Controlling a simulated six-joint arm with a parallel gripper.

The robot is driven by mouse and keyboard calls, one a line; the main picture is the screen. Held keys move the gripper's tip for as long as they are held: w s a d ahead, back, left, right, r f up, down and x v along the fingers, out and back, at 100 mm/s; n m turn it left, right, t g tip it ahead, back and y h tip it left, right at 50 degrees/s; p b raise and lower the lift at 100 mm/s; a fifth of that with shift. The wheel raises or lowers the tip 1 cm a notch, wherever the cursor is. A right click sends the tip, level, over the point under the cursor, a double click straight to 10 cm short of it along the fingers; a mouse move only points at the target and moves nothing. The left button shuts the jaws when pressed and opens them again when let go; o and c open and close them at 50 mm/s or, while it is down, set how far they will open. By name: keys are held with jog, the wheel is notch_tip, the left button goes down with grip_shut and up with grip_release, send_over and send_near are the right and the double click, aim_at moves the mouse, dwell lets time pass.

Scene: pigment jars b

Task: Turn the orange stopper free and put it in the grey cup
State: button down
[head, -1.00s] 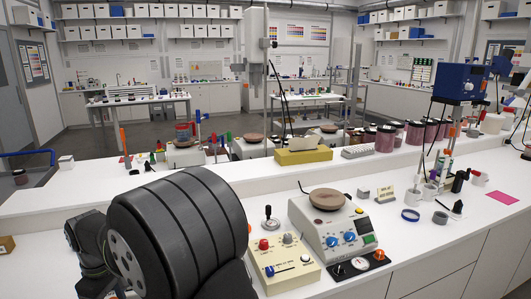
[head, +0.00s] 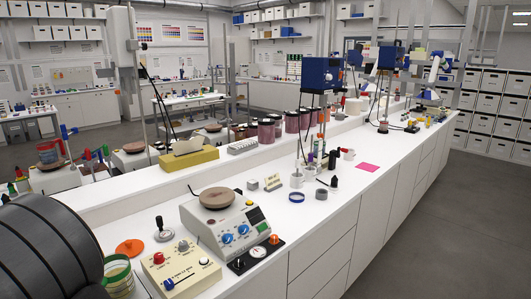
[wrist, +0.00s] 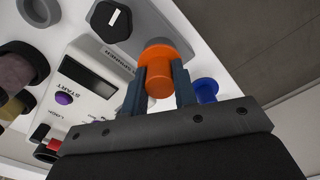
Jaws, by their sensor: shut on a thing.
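In the wrist view the orange stopper (wrist: 158,72) is a spool shape with a wide flange. My gripper (wrist: 159,85) is shut on it, with one dark finger on each side. I cannot tell whether the stopper is seated or free. In the head view my dark arm fills the lower left corner, and my gripper is out of sight. A short grey round item (head: 321,194), perhaps the grey cup, stands on the bench in the head view; I cannot be sure that it is the cup.
Beside the stopper are a blue part (wrist: 206,88), a black knob (wrist: 110,20) on a grey base, and a white device (wrist: 92,92) with a display. In the head view an orange disc (head: 130,247) and a cream control box (head: 181,270) lie on the bench near my arm.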

jog(key=shift+r, duration=0.85)
dwell(0.4)
jog(key=shift+r, duration=2.45)
jog(key=w+d+m, duration=0.2)
jog(key=w+d, duration=0.1)
jog(key=w, duration=0.5)
jog(key=w+d+m, duration=0.1)
jog(key=w+d, duration=0.2)
jog(key=w, duration=0.5)
jog(key=shift+w+f, duration=0.15)
jog(key=shift+f, duration=2.35)
jog(key=shift+w+f, duration=0.1)
jog(key=shift+f, duration=2.4)
